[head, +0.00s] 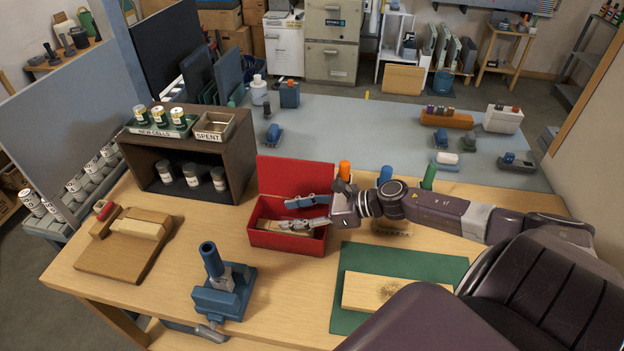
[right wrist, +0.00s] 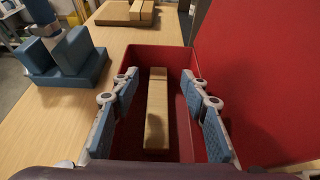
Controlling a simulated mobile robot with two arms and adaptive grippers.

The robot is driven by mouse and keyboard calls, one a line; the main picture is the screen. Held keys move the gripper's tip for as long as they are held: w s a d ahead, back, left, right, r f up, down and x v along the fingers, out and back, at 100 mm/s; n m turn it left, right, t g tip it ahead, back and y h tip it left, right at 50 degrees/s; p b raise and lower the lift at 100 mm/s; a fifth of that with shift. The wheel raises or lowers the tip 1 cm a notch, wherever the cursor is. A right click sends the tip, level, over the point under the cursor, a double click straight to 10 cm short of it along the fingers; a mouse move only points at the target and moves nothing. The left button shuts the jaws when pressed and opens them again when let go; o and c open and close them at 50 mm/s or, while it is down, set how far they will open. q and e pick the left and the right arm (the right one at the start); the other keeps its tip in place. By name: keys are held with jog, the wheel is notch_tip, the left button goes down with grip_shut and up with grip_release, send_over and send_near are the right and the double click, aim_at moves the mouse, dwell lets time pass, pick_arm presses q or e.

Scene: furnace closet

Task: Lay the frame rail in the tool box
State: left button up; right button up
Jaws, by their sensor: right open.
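The red tool box (head: 262,238) stands open on the wooden bench, its lid raised at the back. A pale wooden bar, which looks like the frame rail (right wrist: 157,108), lies lengthwise inside on the box floor in the right wrist view. In the head view it is mostly hidden by the fingers. My right gripper (head: 286,214) reaches into the box from the right. Its blue-padded fingers (right wrist: 160,105) are spread wide either side of the rail, with a gap on both sides and nothing held. My left gripper is not in view.
A green mat (head: 345,318) with a wooden block (head: 378,293) lies right of the box. A blue vise-like fixture (head: 222,292) stands in front, and a wooden jig (head: 125,245) at left. A dark shelf (head: 245,155) with canisters stands behind left. Orange, blue and green upright pieces stand behind my arm.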

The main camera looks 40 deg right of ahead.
jog(key=shift+s+d, duration=0.3)
jog(key=shift+s, duration=0.1)
jog(key=v, duration=1.1)
jog(key=shift+b, duration=0.35)
jog(key=shift+w, duration=0.1)
